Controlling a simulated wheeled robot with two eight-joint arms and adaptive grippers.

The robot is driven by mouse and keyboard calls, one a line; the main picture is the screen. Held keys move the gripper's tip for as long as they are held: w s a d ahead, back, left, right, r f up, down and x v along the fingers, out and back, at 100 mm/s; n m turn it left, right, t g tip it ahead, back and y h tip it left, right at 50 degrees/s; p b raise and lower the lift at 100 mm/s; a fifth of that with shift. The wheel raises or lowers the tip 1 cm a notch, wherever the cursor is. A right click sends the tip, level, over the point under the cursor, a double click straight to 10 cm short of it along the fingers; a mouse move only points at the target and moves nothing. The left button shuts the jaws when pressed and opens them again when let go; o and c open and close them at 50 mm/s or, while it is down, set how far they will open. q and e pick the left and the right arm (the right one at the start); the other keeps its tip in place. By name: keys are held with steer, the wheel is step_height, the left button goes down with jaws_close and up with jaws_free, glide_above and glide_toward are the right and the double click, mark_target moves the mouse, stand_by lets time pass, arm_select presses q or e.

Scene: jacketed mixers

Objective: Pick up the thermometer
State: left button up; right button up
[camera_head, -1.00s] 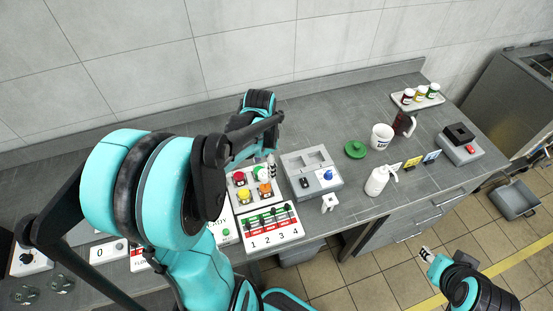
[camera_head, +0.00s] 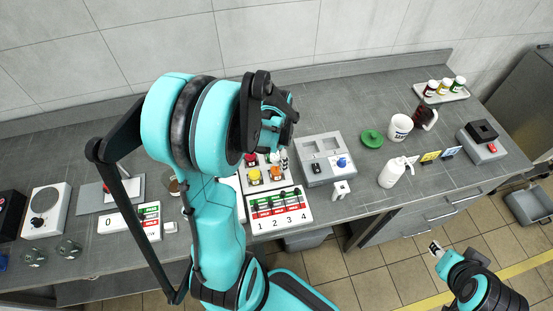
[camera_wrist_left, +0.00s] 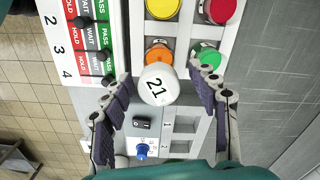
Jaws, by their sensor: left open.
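A white round head marked 21, apparently the thermometer (camera_wrist_left: 156,85), shows between the fingers of my left gripper (camera_wrist_left: 156,78) in the left wrist view. Its lower part is hidden under the head. In the head view the thermometer (camera_head: 284,160) is a small white upright shape beside the button panel, partly covered by my left gripper (camera_head: 282,137). My left gripper is open, with a finger on each side of the head; I cannot tell whether they touch it. My right gripper (camera_head: 437,248) is low at the right, away from the bench, and its jaws are too small to read.
The button panel (camera_wrist_left: 185,25) has red, yellow, orange and green buttons. A grey device with a blue knob (camera_head: 321,150) stands close beside it. The numbered switch panel (camera_head: 280,213) is in front. A white bottle (camera_head: 391,175), mug (camera_head: 400,127) and green lid (camera_head: 371,139) stand farther right.

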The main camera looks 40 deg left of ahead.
arm_select(q)
steer(key=shift+s+r, duration=0.1)
steer(key=shift+c, duration=1.1)
steer(key=c, duration=0.9)
steer(key=shift+r, duration=0.1)
step_height(320, 180, up, 10)
steer(key=p, duration=0.3)
step_height(320, 180, up, 10)
steer(key=p, duration=0.7)
steer(key=shift+p, duration=0.35)
